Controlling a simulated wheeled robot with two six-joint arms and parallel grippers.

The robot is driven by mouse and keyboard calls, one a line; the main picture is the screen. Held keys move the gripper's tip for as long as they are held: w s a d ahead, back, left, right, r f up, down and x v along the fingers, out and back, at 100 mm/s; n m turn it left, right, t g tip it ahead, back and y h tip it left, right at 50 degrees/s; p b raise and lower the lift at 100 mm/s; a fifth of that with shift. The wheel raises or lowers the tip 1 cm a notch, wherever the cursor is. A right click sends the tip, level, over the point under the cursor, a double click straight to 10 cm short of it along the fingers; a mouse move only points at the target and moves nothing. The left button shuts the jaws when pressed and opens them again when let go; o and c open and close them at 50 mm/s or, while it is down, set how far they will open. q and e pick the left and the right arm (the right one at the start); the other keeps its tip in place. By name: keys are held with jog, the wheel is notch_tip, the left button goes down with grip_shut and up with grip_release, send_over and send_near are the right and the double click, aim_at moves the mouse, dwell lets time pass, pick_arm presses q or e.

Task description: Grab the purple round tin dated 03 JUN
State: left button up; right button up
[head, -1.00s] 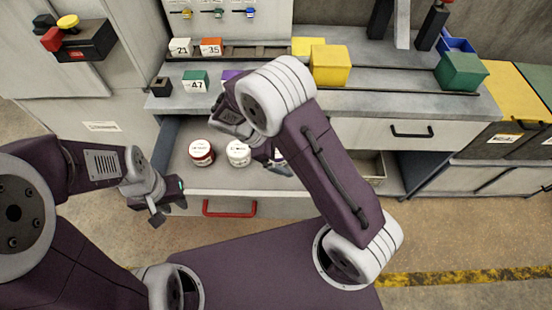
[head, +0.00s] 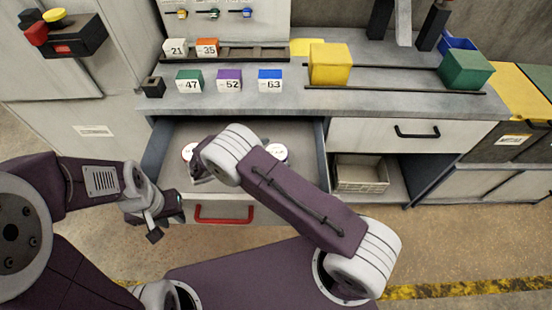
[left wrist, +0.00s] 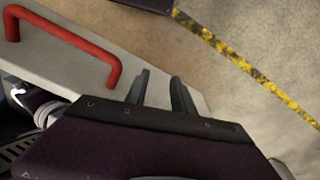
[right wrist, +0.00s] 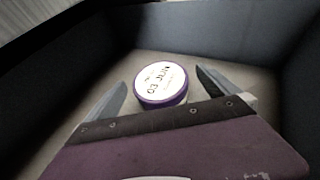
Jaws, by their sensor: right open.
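The purple round tin (right wrist: 161,84) has a white lid reading 03 JUN. In the right wrist view it stands upright on the drawer floor, just ahead of and between the fingertips, not gripped. My right gripper (right wrist: 163,79) is open and empty. In the head view its arm reaches into the open drawer (head: 240,210) and hides much of the inside. Two white-lidded tins show beside the arm, one at left (head: 187,152) and one at right (head: 277,152); their dates are unreadable there. My left gripper (head: 167,223) is open and empty, outside the drawer by the red handle (head: 224,220).
The drawer walls (right wrist: 65,70) stand close on both sides of my right gripper. The worktop above holds numbered blocks, including a purple 52 (head: 229,80), a yellow block (head: 329,63) and a green block (head: 465,70). A bin (head: 360,173) sits on the right shelf.

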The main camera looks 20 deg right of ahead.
jog(key=shift+x, duration=1.05)
jog(key=shift+a, duration=0.1)
jog(key=c, duration=1.8)
jog(key=shift+r, duration=0.15)
